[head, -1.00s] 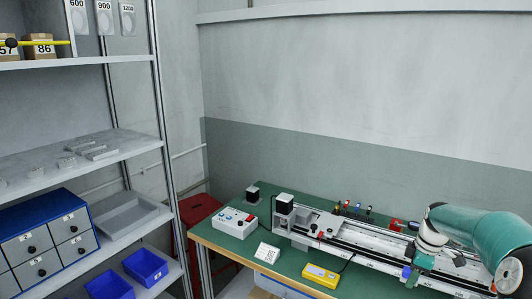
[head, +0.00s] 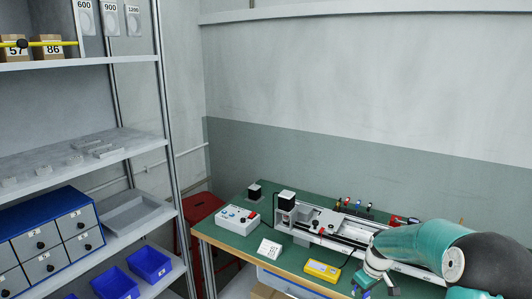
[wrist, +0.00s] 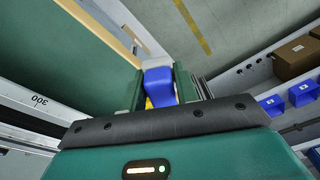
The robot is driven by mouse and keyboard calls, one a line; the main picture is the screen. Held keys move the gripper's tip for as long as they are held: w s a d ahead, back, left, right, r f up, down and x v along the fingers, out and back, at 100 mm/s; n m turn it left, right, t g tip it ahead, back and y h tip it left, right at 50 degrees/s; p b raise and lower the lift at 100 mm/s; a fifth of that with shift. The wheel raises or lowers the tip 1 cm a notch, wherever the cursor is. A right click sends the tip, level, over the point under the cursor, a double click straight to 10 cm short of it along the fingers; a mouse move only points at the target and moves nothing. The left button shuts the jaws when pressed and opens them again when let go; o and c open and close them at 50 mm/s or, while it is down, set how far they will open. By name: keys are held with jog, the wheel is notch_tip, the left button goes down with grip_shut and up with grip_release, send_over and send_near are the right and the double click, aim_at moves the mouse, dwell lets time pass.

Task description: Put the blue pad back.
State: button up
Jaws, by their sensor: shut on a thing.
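A blue piece, which looks like the blue pad (wrist: 159,84), is between the two fingers of my gripper (wrist: 158,90) in the wrist view. A grey-white part shows at its far end and a small yellow part beside it. In the head view my gripper (head: 366,290) is low at the bottom edge, in front of the gantry rail (head: 330,226) and over the front side of the green bench (head: 335,285). Only a little blue shows there, and the lower part of what I hold is cut off or hidden.
A yellow box (head: 322,269), a white card (head: 270,248) and a control box (head: 238,219) stand on the bench to the left. A shelf at left holds blue bins (head: 150,263), a drawer cabinet (head: 45,238) and a grey tray (head: 135,212).

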jog(key=s+a+f+m, duration=0.1)
jog(key=a+f+m, duration=0.2)
jog(key=a, duration=0.4)
jog(key=s+a+f+m, duration=0.2)
jog(key=a+f+m, duration=0.1)
jog(key=a+f, duration=0.3)
jog(key=shift+s+a+t+h, duration=0.3)
jog(key=shift+a+h, duration=0.1)
jog(key=shift+a, duration=0.1)
